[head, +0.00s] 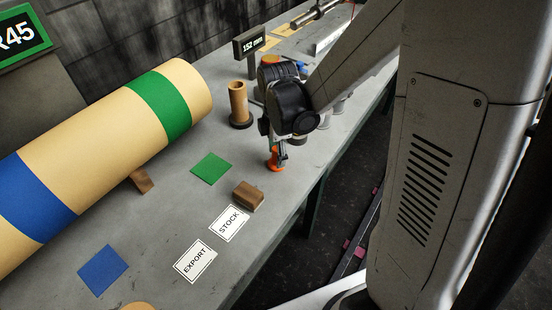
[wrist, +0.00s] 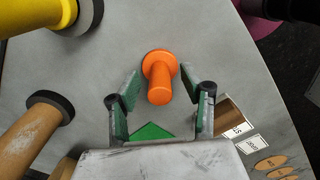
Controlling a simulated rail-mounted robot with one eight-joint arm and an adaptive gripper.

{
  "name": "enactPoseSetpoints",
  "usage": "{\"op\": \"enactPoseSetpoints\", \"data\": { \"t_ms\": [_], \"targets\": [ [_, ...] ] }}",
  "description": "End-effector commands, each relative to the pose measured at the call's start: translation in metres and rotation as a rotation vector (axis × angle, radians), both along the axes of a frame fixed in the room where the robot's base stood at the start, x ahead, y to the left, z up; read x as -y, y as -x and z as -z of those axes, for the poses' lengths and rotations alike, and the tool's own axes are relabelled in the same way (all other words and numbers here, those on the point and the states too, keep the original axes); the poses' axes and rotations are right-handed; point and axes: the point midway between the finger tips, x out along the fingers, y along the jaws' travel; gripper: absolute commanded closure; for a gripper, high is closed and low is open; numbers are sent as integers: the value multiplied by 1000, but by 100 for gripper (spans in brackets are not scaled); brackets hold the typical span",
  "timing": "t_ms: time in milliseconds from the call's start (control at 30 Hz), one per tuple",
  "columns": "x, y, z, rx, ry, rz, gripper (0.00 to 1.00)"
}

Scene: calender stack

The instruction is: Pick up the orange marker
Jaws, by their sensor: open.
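The orange marker (head: 273,164) stands on the grey bench top, a short peg with a wider round foot. In the wrist view the orange marker (wrist: 160,78) lies between the two green-padded fingers of my gripper (wrist: 159,83). The fingers are open, with a visible gap on each side of it. In the head view my gripper (head: 277,153) points down at the marker and partly hides it.
A wooden block (head: 248,196) and STOCK (head: 229,224) and EXPORT (head: 195,261) cards lie nearby. Green (head: 211,168) and blue (head: 102,270) squares lie flat. A brown tube (head: 238,102) stands left of my gripper. A large banded roll (head: 95,150) fills the left. The bench edge is close on the right.

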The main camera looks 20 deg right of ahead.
Motion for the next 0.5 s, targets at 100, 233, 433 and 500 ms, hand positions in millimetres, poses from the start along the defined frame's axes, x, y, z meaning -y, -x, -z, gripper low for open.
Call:
{"op": "enactPoseSetpoints", "data": {
  "t_ms": [100,233,433,500],
  "targets": [
    [0,-1,12,0,0,0,58],
    [0,0,17,0,0,0,58],
    [0,0,17,0,0,0,58],
    [0,0,17,0,0,0,65]
  ]
}}
